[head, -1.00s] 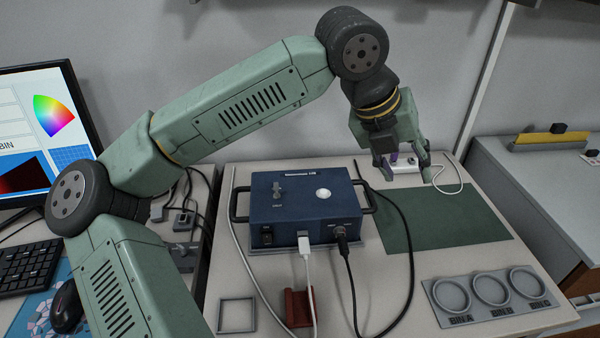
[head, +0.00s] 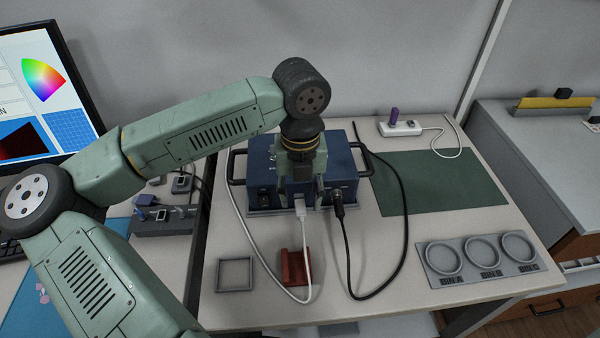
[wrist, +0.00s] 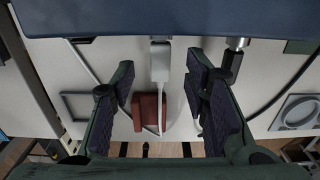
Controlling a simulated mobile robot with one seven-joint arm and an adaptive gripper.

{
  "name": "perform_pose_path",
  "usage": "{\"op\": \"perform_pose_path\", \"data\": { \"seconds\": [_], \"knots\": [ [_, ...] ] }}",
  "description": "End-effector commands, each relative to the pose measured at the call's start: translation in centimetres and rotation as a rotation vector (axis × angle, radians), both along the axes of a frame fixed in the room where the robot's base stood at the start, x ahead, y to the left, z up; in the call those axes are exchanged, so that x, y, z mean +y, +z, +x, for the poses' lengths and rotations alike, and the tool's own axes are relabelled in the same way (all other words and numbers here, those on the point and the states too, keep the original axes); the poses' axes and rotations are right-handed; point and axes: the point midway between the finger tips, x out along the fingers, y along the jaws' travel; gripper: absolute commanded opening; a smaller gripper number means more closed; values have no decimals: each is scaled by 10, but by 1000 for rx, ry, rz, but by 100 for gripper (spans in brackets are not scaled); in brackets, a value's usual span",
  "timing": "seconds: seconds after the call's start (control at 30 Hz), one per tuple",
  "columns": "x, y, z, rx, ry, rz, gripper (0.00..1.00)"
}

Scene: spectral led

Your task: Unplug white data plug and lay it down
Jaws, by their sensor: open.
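The white data plug (head: 300,208) sits in the front face of the blue box (head: 344,166), with its white cable hanging down and looping over the table. In the wrist view the plug (wrist: 160,62) points straight out of the box edge, between my fingers. My gripper (wrist: 158,95) is open, one finger on each side of the plug and cable, apart from both. In the head view my gripper (head: 302,200) is in front of the box and hides its middle.
A black plug (head: 338,205) with a thick black cable sits right of the white plug, close to my right finger. A red-brown holder (head: 294,267) and a grey square frame (head: 235,273) stand in front. A green mat (head: 440,182) lies clear at right.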

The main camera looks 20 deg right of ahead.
Motion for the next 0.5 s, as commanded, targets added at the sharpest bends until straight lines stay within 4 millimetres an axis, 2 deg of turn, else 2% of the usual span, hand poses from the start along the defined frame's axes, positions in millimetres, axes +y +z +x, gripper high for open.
{"op": "perform_pose_path", "data": {
  "seconds": [0.2,0.5],
  "knots": [
    [0,-19,0,1,-1,-2,42],
    [0,-23,0,-2,-1,-2,42]
  ]
}}
